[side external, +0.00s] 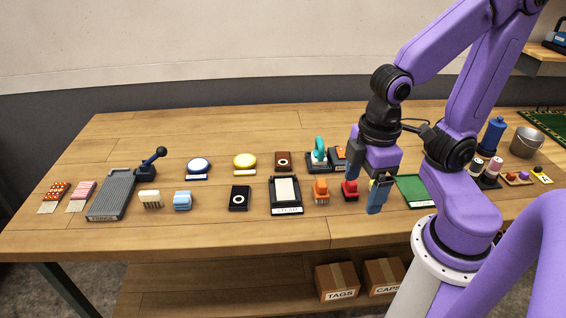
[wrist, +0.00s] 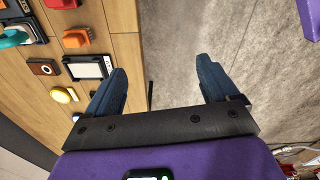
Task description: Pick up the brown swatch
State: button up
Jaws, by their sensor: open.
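A small brown square piece (side external: 283,161) with a pale ring and dark centre lies toward the back middle of the table. It is the clearest brown piece, but I cannot tell whether it is a cloth swatch. It also shows at the left of the wrist view (wrist: 42,68). My gripper (side external: 367,178) is open and empty, above the table's front part, right of the brown piece and apart from it. In the wrist view, my gripper's blue fingers (wrist: 160,78) are wide apart, with bare floor and the table edge between them.
A black tray with a white pad (side external: 286,192), an orange block (side external: 320,189) and a red block (side external: 350,190) stand near my gripper. A black ringed square (side external: 239,198) and a yellow disc (side external: 244,161) lie left. The table's front strip is clear.

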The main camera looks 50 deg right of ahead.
jog(key=w+m+t, duration=0.1)
jog(key=w+m, duration=0.5)
jog(key=w, duration=0.3)
jog(key=m+t+h, duration=0.1)
jog(key=m+h, duration=0.3)
jog(key=m, duration=1.1)
send_over(283, 159)
jog(key=s+a, duration=0.2)
jog(key=a, duration=0.1)
notch_tip(283, 159, down, 15)
jog(key=shift+d, duration=0.1)
jog(key=x, duration=0.4)
jog(key=shift+w+d, duration=0.15)
jog(key=shift+d, duration=0.15)
jog(key=shift+w+d+f, duration=0.15)
jog(key=shift+f, duration=0.35)
jog(key=c, duration=1.2)
